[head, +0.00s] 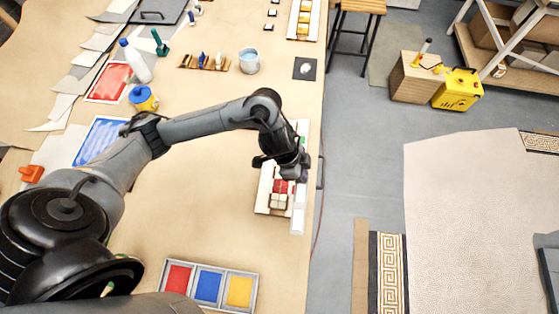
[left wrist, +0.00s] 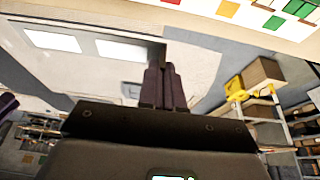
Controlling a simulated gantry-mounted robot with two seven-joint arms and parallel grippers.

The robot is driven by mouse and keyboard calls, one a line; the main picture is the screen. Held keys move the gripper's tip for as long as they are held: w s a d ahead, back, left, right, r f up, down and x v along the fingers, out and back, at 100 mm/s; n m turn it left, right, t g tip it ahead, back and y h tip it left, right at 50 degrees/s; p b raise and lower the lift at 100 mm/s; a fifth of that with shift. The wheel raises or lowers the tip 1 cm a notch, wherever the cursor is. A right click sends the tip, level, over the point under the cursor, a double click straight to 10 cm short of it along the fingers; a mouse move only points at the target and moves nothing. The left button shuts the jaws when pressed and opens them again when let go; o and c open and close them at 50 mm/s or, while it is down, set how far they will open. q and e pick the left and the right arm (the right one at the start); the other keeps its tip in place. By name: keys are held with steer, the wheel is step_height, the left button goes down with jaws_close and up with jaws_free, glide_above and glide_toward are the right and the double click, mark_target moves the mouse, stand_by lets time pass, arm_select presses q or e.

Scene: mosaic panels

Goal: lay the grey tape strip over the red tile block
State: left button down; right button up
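The panel (head: 263,204) lies at the table's right edge, partly hidden by my left arm. The red tile block (head: 281,187) is on it, just below my left gripper (head: 292,172) in the head view, beside pale tiles (head: 277,201). A pale grey strip (head: 298,218) runs along the panel's right side; I cannot tell if it is the tape strip. In the left wrist view the dark fingers (left wrist: 163,87) stand close together, with nothing visible between them. My right gripper is in neither view.
A tray of red, blue and yellow squares (head: 209,286) lies at the table's near side. The middle of the table under my arm is mostly clear.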

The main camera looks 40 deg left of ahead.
arm_select(q)
steer(key=w+a+f, duration=0.1)
steer(key=a+f, duration=0.1)
steer(key=a, duration=0.1)
steer(key=w+a+f+b, duration=0.1)
steer(key=a+f, duration=0.1)
steer(key=a, duration=0.1)
steer(key=w+a+f, duration=0.1)
steer(key=a+f, duration=0.1)
steer(key=a, duration=0.2)
steer(key=shift+f, duration=0.2)
steer(key=shift+w+a+f+b, duration=0.1)
steer(key=shift+a+f+b, duration=0.15)
steer(key=shift+a+b, duration=0.1)
steer(key=shift+f, duration=1.9)
steer(key=shift+f, duration=0.2)
steer(key=c, duration=1.3)
jaws_free()
steer(key=shift+r, duration=0.1)
